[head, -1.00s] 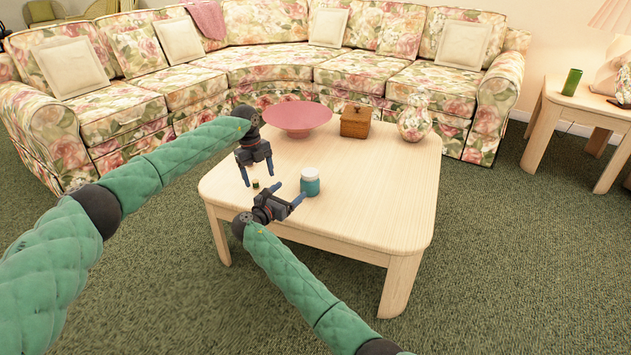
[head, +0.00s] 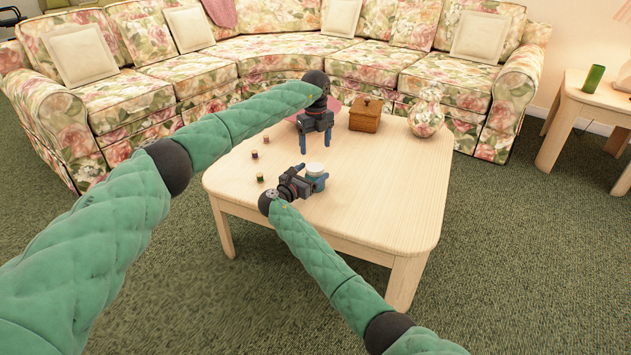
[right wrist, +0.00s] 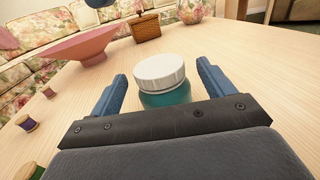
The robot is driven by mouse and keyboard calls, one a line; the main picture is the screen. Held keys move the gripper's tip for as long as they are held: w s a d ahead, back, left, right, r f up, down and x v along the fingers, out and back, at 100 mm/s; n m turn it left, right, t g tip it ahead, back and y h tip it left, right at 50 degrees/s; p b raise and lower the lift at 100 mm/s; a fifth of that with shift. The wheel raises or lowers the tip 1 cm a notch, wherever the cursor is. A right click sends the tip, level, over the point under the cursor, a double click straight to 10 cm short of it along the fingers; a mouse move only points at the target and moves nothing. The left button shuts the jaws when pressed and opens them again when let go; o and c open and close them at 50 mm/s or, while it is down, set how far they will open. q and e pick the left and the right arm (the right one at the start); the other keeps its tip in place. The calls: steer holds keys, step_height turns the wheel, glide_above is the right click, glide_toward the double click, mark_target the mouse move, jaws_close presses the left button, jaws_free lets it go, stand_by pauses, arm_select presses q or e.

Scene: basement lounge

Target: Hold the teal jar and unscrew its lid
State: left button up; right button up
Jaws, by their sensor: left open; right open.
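The teal jar (head: 318,183) with its white lid (head: 315,168) stands upright on the table, partly hidden by my right gripper in the head view. In the right wrist view the lid (right wrist: 160,72) and the teal body (right wrist: 166,98) sit between the two blue fingers. My right gripper (head: 314,180) is open around the jar, low over the table, with a gap at each finger. My left gripper (head: 316,143) is open and empty, pointing down above the table, behind the jar and higher than it.
A pink bowl (right wrist: 80,48), a wicker box (head: 365,114) and a floral vase (head: 426,117) stand at the back. The table's right side is clear.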

steer(key=shift+x, duration=0.95)
